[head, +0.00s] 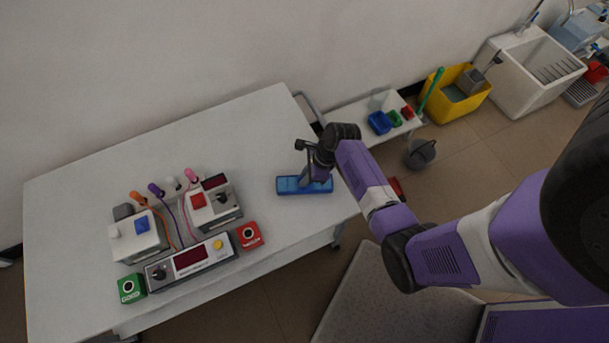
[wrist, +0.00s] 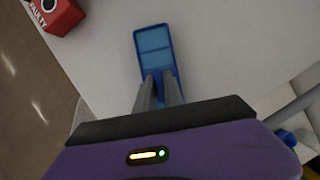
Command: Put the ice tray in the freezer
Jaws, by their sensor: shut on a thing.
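The ice tray (head: 289,185) is a long blue tray at the right part of the white table in the head view. It also shows in the wrist view (wrist: 153,40), reaching away from the fingers. My gripper (head: 312,181) is shut on the tray near its right part. In the wrist view my gripper's two grey fingers (wrist: 160,84) meet the tray's near end, which they partly hide. I cannot tell whether the tray rests on the table or is just above it. No freezer shows in either view.
The white table (head: 110,180) holds a control box (head: 192,262), two cabled devices, a green block (head: 131,288) and a red block (head: 249,235) to the left. The table's middle is clear. A cart with small bins (head: 379,122), a yellow bucket (head: 452,100) and a sink (head: 527,70) stand beyond.

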